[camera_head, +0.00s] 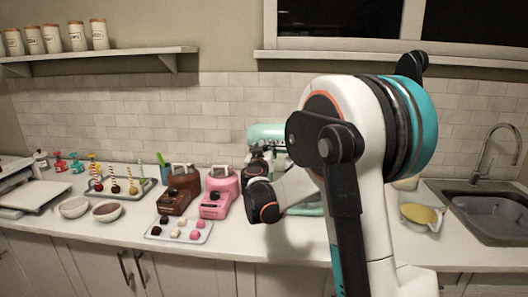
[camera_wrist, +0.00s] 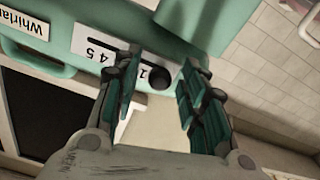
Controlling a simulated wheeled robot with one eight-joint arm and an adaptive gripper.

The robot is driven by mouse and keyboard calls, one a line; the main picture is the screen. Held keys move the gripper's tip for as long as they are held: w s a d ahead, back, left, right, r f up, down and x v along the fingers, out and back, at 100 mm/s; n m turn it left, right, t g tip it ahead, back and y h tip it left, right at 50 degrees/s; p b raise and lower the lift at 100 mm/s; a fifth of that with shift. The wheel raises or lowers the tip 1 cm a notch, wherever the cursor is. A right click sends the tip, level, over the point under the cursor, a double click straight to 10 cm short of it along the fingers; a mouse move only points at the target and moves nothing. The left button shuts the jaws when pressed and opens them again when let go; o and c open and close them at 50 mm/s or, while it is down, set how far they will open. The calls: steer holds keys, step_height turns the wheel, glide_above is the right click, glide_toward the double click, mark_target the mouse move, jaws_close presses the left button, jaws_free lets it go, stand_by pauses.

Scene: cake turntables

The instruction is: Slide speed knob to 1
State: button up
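The mint-green stand mixer (camera_head: 266,132) stands on the counter against the tiled wall, partly hidden behind my arm. In the wrist view its side carries a white scale plate (camera_wrist: 88,43) with upside-down digits, 4 and 5 among them; my left finger covers the middle digits. The dark round speed knob (camera_wrist: 160,77) sits near the right end of the plate, beyond the low digits. My gripper (camera_wrist: 160,57) is open, with one finger on each side of the knob. A gap shows between the knob and the right finger; contact with the left cannot be told.
A pink machine (camera_head: 218,193) and a brown machine (camera_head: 180,190) stand left of the mixer, with a tray of sweets (camera_head: 160,233) in front. A yellow-filled bowl (camera_head: 421,215) and the sink (camera_head: 490,210) lie to the right. Bare counter shows at the front.

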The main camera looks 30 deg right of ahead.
steer(key=shift+c, duration=0.5)
jaws_close()
steer(key=shift+s+d, duration=0.4)
steer(key=shift+d, duration=0.2)
steer(key=shift+o, duration=0.5)
jaws_free()
steer(key=shift+a, duration=0.1)
steer(key=v, duration=1.2)
